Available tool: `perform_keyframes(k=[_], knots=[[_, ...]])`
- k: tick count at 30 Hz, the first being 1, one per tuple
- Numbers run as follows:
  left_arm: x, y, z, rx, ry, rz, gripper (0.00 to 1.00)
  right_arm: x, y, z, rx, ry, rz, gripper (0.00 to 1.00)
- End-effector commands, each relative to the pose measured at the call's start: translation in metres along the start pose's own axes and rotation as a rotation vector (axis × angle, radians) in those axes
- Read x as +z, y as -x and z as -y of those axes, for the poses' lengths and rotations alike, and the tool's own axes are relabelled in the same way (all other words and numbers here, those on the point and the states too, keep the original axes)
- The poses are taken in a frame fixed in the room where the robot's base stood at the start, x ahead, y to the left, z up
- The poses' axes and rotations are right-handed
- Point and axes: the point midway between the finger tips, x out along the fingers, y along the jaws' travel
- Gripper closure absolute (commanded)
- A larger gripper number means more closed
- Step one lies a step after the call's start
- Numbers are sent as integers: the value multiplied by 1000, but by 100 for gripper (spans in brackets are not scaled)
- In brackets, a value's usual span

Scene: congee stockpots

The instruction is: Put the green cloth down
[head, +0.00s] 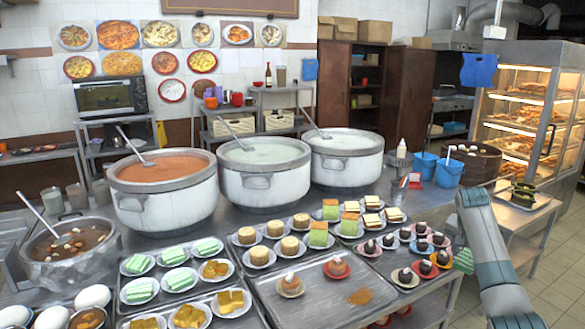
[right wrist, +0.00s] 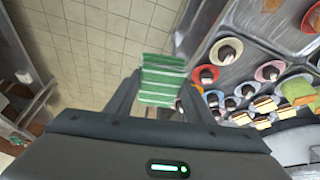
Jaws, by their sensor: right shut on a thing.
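The green cloth (right wrist: 161,80) is a small folded block with pale green layers, pinched between the two dark fingers of my right gripper (right wrist: 158,88) in the right wrist view. In the head view a corner of the cloth (head: 463,261) shows beside my right arm, by the right edge of the steel counter. The gripper's fingers are mostly hidden behind my arm there. In the right wrist view, floor tiles lie beyond the cloth on the left and the counter with desserts on the right. My left gripper is not in view.
Small dessert plates (head: 427,267) crowd the counter's right end. Trays of cakes (head: 325,290) fill the front, and a large white pot (head: 346,160) stands behind. Blue buckets (head: 448,173) stand at the back right. Tiled floor (head: 545,262) is open at right.

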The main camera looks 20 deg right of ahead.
Motion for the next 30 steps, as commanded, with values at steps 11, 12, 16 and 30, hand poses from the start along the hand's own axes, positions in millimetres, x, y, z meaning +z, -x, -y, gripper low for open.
perform_keyframes(k=[11, 12, 16, 30], knots=[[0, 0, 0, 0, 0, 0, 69, 154, -53, 63, -1, 11, -2, 70], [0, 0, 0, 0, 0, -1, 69, 171, -51, 70, -3, 11, -3, 70], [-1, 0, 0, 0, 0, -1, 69, 220, -36, 85, -4, 10, -3, 70], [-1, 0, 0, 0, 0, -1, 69, 303, 60, 138, -82, 184, -4, 70]])
